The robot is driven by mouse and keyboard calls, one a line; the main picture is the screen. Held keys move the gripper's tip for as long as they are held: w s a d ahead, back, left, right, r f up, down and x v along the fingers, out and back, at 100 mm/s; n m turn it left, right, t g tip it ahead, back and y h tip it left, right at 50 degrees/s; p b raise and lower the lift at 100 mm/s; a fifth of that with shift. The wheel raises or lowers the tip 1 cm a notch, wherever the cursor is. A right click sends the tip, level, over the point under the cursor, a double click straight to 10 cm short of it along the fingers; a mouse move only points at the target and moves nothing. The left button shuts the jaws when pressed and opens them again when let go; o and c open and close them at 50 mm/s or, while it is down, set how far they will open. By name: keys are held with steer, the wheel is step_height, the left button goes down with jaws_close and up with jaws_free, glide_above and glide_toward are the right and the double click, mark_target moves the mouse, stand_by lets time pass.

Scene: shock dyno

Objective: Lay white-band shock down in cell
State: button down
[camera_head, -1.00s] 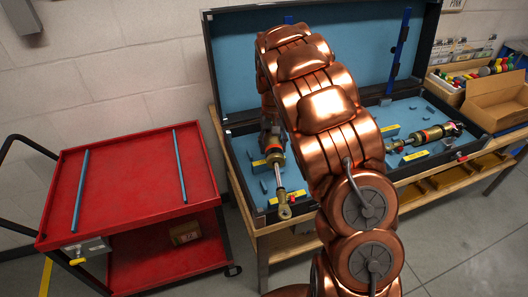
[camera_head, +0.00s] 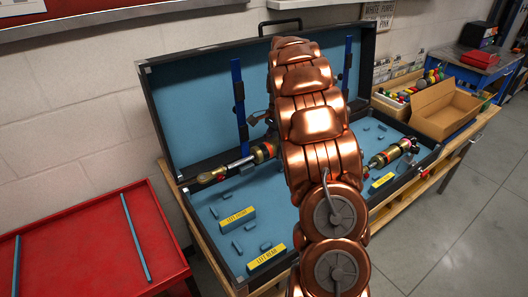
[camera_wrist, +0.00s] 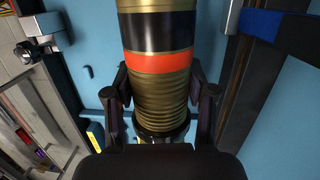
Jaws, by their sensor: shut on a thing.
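A gold shock with a silver rod (camera_head: 239,163) is held level or nearly so over the left rear part of the open case (camera_head: 212,259), its eye end pointing left. In the wrist view, my gripper (camera_wrist: 158,85) is shut around the ribbed gold body of this shock (camera_wrist: 158,97). An orange-red band and a black band show on it; no white band can be made out. My arm hides the gripper and the shock's far end in the head view. The left blue foam area, with labels LEFT FRONT (camera_head: 238,218) and LEFT REAR (camera_head: 267,259), lies bare below.
A second gold shock (camera_head: 392,153) lies in the case's right part. The raised lid has blue upright bars (camera_head: 240,105). A red cart (camera_head: 90,235) stands at left. A cardboard box (camera_head: 445,110) and a bin of coloured caps (camera_head: 405,92) stand at right.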

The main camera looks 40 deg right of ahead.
steer(key=shift+d+f, duration=0.1)
steer(key=shift+f, duration=0.05)
steer(key=b, duration=0.4)
glide_above(272, 187)
steer(key=shift+w+d+f, duration=0.1)
steer(key=shift+d+f, duration=0.05)
steer(key=shift+f, duration=1.75)
steer(key=shift+d+f, duration=0.15)
steer(key=shift+f, duration=1.8)
steer(key=shift+w+d+f, duration=0.1)
steer(key=shift+d+f, duration=0.05)
steer(key=shift+f, duration=1.75)
steer(key=shift+a, duration=0.15)
steer(key=shift+f, duration=1.35)
steer(key=shift+c, duration=1.5)
jaws_free()
steer(key=r, duration=0.4)
steer(key=d+r, duration=0.1)
steer(key=r, duration=0.2)
steer(key=d+r, duration=0.1)
steer(key=r, duration=0.3)
steer(key=shift+w+r, duration=0.35)
